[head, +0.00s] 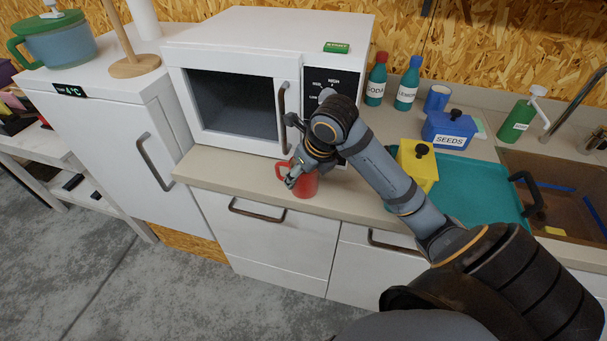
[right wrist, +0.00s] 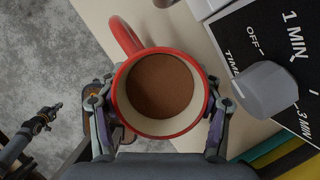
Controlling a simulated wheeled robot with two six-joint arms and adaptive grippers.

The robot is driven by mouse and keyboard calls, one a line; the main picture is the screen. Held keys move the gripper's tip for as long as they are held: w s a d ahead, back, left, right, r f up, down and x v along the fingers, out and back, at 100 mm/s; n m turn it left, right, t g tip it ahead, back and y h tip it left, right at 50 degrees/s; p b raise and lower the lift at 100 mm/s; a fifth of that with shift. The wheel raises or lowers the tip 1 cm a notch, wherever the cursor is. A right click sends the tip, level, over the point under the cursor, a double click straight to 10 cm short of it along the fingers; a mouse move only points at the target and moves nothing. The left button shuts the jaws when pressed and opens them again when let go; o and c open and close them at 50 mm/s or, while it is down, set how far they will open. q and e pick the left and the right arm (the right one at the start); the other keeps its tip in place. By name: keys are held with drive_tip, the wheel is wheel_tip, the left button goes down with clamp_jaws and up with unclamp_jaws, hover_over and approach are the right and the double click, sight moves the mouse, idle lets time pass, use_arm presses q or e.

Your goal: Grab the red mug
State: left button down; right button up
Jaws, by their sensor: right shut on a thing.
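The red mug (head: 305,186) is at the counter's front edge, in front of the microwave, in the head view. In the right wrist view the mug (right wrist: 126,38) is seen from above, with a brown filling inside and its handle toward the upper left. My right gripper (head: 296,177) is shut on the mug, with one finger on each side of its body. The mug looks upright. I cannot tell whether its base touches the counter. A dark gripper-like part, probably my left gripper (right wrist: 42,120), shows small at the left of the right wrist view; its fingers are unclear.
The white microwave (head: 230,58) has an open-looking dark cavity behind the mug. A yellow canister (head: 417,168) and teal tray (head: 470,190) lie right of my arm. A blue seeds canister (head: 449,128), bottles (head: 377,80) and the sink (head: 560,180) are further right.

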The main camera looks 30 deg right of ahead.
wheel_tip(320, 180, up, 3)
drive_tip(key=shift+w+r, duration=0.1)
drive_tip(key=s+r, duration=0.3)
drive_tip(key=shift+d+r, duration=0.15)
drive_tip(key=shift+d, duration=0.2)
drive_tip(key=s+r+b, duration=0.6)
drive_tip(key=s+b, duration=0.5)
drive_tip(key=shift+d+r, duration=0.25)
drive_tip(key=shift+d, duration=0.2)
